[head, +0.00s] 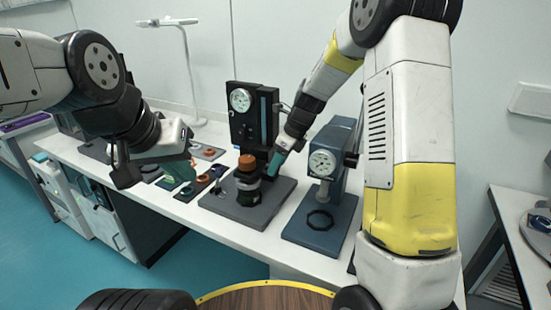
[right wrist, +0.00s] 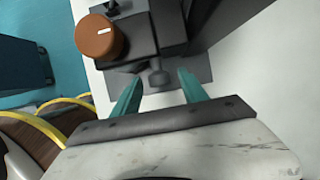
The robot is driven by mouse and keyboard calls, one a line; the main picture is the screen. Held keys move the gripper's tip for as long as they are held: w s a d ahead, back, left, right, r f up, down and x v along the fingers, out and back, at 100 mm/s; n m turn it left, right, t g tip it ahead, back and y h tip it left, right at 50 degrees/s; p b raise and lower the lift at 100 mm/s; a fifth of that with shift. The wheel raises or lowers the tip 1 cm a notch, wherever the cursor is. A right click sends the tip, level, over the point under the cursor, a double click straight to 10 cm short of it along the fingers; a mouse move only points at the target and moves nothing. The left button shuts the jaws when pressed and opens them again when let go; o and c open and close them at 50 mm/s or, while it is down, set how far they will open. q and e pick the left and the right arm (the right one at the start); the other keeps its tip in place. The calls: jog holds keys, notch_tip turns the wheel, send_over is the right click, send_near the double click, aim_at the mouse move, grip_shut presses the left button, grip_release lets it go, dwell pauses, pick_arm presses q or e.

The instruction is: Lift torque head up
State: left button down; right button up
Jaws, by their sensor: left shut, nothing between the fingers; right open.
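A black test stand (head: 254,116) with a round dial and an upright column stands on the table. I cannot tell for certain which of its parts is the torque head. A dark bottle-like piece with an orange-brown cap (head: 247,162) stands upright on its grey base; the cap also shows in the right wrist view (right wrist: 97,38). My right gripper (head: 277,164) is open beside the column, right of the cap. In the right wrist view its teal fingers (right wrist: 158,92) are apart, with a small grey knob (right wrist: 158,78) just beyond, between their tips. My left gripper (head: 183,172) is shut and empty, left of the stand.
A blue-grey stand with a dial (head: 336,160) is close to the right, its base holding a dark ring (head: 320,219). Small trays with coloured rings (head: 200,182) lie left of the black stand. A white lamp (head: 190,75) rises behind. The table's front edge is near.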

jog(key=shift+a+f, duration=0.1)
jog(key=shift+f, duration=0.1)
jog(key=shift+c, duration=0.4)
grip_shut()
dwell(0.9)
